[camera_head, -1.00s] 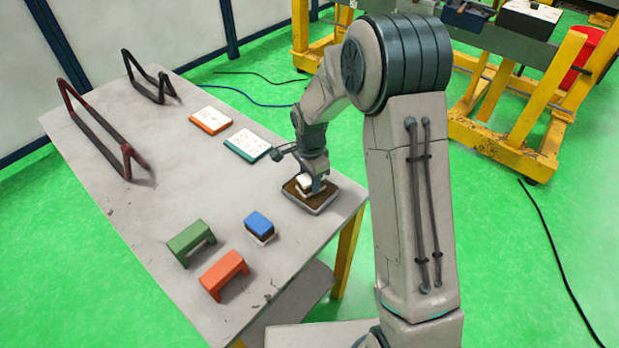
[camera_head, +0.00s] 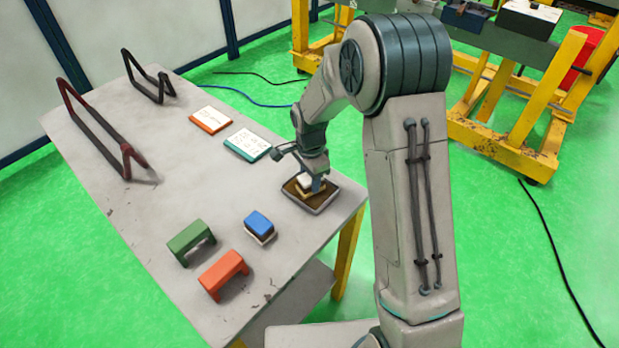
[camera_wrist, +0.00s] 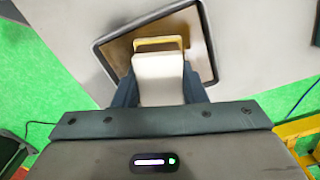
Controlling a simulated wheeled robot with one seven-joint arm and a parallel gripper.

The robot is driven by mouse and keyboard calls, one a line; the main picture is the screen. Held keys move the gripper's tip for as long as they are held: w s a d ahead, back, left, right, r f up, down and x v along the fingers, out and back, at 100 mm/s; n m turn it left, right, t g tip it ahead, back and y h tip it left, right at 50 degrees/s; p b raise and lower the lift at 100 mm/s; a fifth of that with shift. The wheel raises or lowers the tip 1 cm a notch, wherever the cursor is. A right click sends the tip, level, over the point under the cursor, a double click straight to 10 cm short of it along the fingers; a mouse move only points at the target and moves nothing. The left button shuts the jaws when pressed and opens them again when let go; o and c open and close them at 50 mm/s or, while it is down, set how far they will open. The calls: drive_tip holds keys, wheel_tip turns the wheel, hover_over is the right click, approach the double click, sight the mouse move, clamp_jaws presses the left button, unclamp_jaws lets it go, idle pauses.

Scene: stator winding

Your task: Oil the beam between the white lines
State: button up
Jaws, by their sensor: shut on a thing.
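My gripper (camera_head: 317,186) is shut on a block with a white top (camera_head: 304,181) and a yellowish lower part. It holds the block over a dark-rimmed tray (camera_head: 326,204) with a brown inside, at the table's near right edge. In the wrist view, the white block (camera_wrist: 158,72) sits between my dark fingers, inside the outline of the tray (camera_wrist: 214,62). I cannot tell if its underside touches the tray's floor. A dark grey beam (camera_head: 492,36) rests on yellow trestles at the back right. I cannot make out white lines on it.
On the table (camera_head: 165,150) are a blue-topped block (camera_head: 258,223), a green bracket (camera_head: 190,236), a red bracket (camera_head: 223,270), two labelled plates (camera_head: 210,119) and dark triangular frames (camera_head: 100,130). A black box (camera_head: 528,18) stands on the beam. Green floor lies between table and trestles.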

idle(0.4)
drive_tip(key=shift+r+p, duration=2.1)
drive_tip(key=shift+r, duration=1.4)
